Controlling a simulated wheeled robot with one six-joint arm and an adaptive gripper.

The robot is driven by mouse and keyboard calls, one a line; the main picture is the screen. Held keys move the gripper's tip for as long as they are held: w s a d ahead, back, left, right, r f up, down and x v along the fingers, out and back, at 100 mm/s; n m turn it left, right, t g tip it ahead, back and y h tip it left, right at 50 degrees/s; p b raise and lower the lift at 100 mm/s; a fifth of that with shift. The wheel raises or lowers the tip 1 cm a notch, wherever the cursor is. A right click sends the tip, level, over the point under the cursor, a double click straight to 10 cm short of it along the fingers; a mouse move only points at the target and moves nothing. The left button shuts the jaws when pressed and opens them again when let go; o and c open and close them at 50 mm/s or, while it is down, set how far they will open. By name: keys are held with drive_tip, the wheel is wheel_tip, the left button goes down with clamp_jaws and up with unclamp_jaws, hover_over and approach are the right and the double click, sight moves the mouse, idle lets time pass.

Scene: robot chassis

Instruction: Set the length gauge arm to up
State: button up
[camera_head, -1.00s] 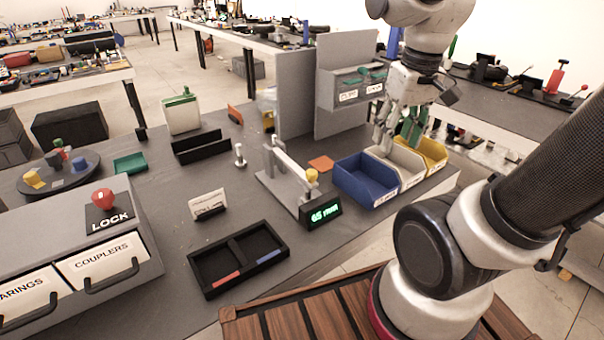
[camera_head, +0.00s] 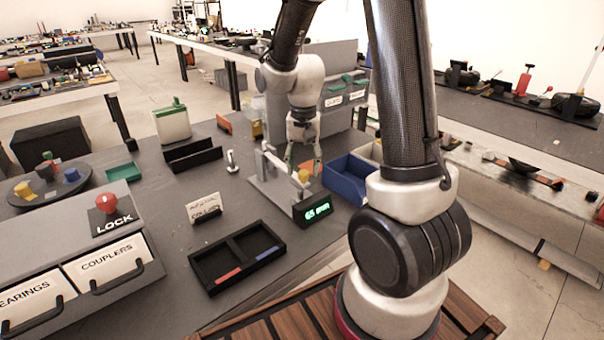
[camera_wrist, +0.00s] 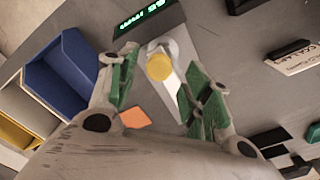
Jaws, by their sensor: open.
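The length gauge stands on the grey bench with a pale base plate (camera_head: 268,190), a light arm (camera_head: 283,163) and a yellow knob (camera_head: 304,175) at the arm's near end. Its green-lit display (camera_head: 317,209) is at the front. The arm appears to lie low, sloping toward the knob. My gripper (camera_head: 303,165) is above the gauge, pointing down. In the wrist view, my gripper's green-padded fingers (camera_wrist: 161,92) are open, with the yellow knob (camera_wrist: 160,67) between and beyond them, not gripped. The display (camera_wrist: 148,15) shows at the top there. I cannot tell the height gap.
A blue bin (camera_head: 345,182) stands close to the right of the gauge. An orange square (camera_wrist: 135,117) lies beside it. A black divided tray (camera_head: 237,257) and a small label card (camera_head: 204,208) are to the left. A grey upright panel (camera_head: 279,105) stands behind.

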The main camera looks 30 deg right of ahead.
sight(304, 172)
drive_tip(key=shift+f, duration=1.6)
clamp_jaws()
drive_tip(key=shift+r, duration=0.1)
